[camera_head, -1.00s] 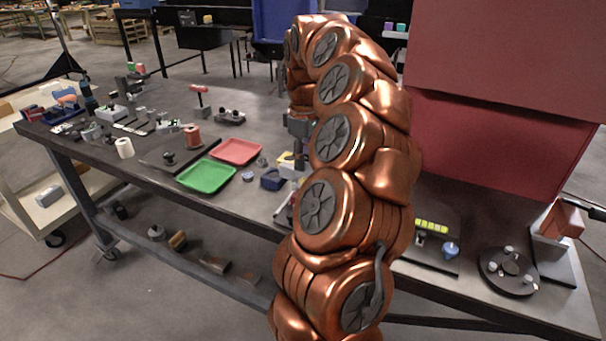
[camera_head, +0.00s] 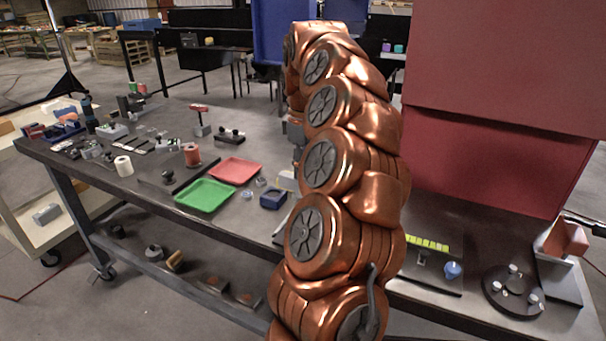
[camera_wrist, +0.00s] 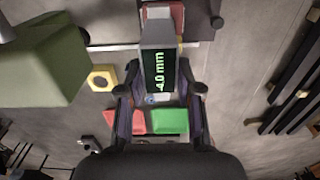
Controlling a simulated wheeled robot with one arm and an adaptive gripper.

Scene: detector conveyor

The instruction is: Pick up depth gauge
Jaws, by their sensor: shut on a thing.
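The depth gauge (camera_wrist: 157,38) is a grey boxy device with a dark screen reading "-4.0 mm" in green. In the wrist view it sits between the two dark fingers of my gripper (camera_wrist: 160,88), which are shut on its sides. In the head view my copper-coloured arm hides most of my gripper and the gauge, so I cannot see there whether the gauge is clear of the surface.
The table holds a green tray (camera_head: 206,195), a red tray (camera_head: 234,169), a blue part (camera_head: 272,199), a red spool (camera_head: 192,155) and a white roll (camera_head: 124,166). A large red housing (camera_head: 490,150) stands at the right. A yellow ring-like part (camera_wrist: 102,78) shows left of the gauge.

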